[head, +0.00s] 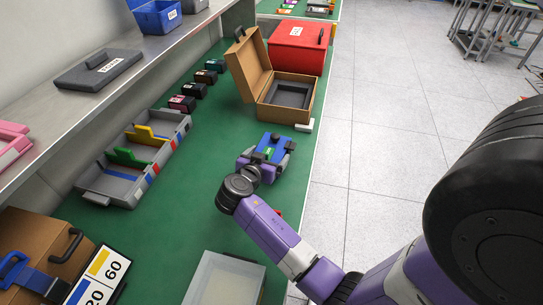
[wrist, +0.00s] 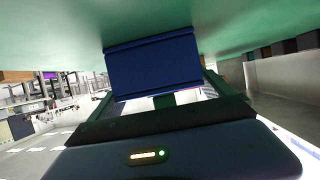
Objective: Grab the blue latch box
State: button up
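The blue latch box (head: 269,147) is on the green table, near its right edge, and has a small green patch on it. In the wrist view the blue box (wrist: 153,65) fills the space in front of my gripper, close to the green surface. My gripper (head: 267,153) is low over the table with its grey fingers spread, one on each side of the box. In the wrist view the fingers (wrist: 158,98) stand apart near the box's sides. I cannot tell whether they touch it. The box's lower part is hidden.
An open brown case (head: 288,117) and a red box (head: 299,47) stand behind the blue box. A grey divided tray (head: 109,190) and several small cartons lie left. A translucent bin (head: 225,279) is in front. A shelf (head: 40,127) overhangs the left side.

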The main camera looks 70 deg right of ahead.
jog(key=c, duration=1.4)
jog(key=shift+r, duration=0.1)
jog(key=shift+c, duration=1)
jog(key=shift+r, duration=0.1)
notch_tip(320, 180, up, 20)
